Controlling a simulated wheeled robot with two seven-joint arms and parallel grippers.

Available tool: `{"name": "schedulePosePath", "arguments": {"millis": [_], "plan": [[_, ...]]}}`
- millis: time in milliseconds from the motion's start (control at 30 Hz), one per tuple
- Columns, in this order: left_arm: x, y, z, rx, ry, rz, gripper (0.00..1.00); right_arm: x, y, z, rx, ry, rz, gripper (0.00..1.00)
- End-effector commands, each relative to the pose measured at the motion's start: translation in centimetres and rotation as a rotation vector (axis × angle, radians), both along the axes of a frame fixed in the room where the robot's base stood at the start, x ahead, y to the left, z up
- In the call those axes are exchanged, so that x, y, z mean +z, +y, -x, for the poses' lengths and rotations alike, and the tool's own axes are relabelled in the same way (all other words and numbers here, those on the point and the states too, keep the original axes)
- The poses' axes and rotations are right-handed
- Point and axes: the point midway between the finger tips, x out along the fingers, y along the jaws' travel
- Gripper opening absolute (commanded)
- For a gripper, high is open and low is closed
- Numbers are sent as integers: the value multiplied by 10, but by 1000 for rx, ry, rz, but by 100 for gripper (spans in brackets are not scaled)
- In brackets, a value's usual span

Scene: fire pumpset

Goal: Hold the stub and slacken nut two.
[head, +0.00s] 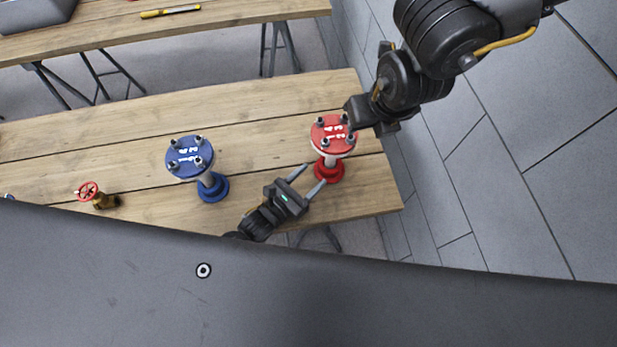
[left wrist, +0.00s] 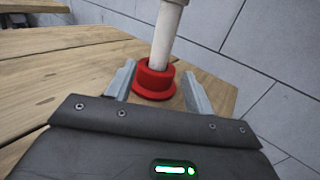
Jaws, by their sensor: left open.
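The red-flanged stub (head: 331,134) stands upright on the table at the right, with a white pipe and a red base; several nuts sit on its flange, which carries white writing too small to read. My left gripper (head: 315,174) is open beside its lower part. In the left wrist view the fingers (left wrist: 159,70) point at the white pipe (left wrist: 167,35) and red base (left wrist: 155,80), which show between them, not clamped. My right gripper (head: 366,114) is at the right edge of the red flange; its fingertips are hidden. I cannot tell which nut is nut two.
A blue-flanged stub (head: 189,156) stands to the left on the wooden table (head: 110,140). A brass valve with a red handwheel (head: 88,191) is farther left. A second table (head: 130,35) at the back holds a yellow tool (head: 170,11). Bare wood lies between the stubs.

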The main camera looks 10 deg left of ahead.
Motion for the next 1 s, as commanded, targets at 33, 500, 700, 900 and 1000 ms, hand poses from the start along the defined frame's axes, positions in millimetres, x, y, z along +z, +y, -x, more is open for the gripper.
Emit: {"name": "schedulePosePath", "arguments": {"millis": [33, 500, 700, 900, 1000], "plan": [[0, -1, -2, 0, -1, 1, 53, 0, 0, 0, 0, 0, 0, 36], [1, -44, -60, -1, -1, 4, 53, 0, 0, 0, 0, 0, 0, 36], [1, -58, -79, -2, -1, 4, 53, 0, 0, 0, 0, 0, 0, 36], [1, -64, -87, -2, 0, 3, 53, 0, 0, 0, 0, 0, 0, 36], [1, -65, -87, -2, 0, 3, 53, 0, 0, 0, 0, 0, 0, 36]]}}
